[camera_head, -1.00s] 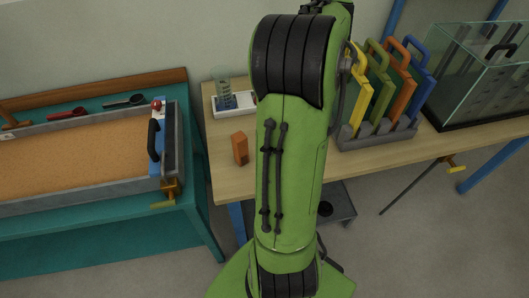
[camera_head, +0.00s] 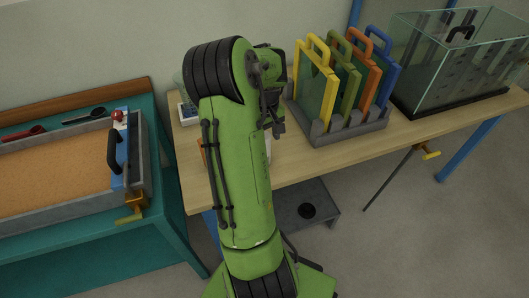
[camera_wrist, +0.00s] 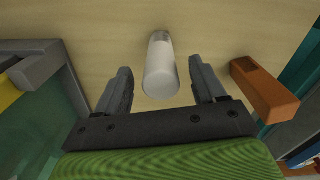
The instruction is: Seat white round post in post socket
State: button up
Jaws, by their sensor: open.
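My gripper (camera_wrist: 160,64) is open, with one dark finger on each side of the post and gaps to both. In the head view my arm covers most of that part of the table, and only a small pale edge beside the arm may be the post.
An orange block (camera_wrist: 264,88) lies close to the right finger. The grey rack (camera_head: 345,132) with yellow, green, orange and blue handled gates stands to the right of my arm. A glass tank (camera_head: 455,65) is farther right, and a teal bench with a sand tray (camera_head: 142,172) is at left.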

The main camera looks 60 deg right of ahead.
notch_tip(320, 180, down, 2)
jog(key=shift+f, duration=0.25)
jog(key=shift+r, duration=0.1)
jog(key=c, duration=1.3)
jog(key=shift+o, duration=0.2)
notch_tip(320, 180, up, 10)
jog(key=p, duration=0.3)
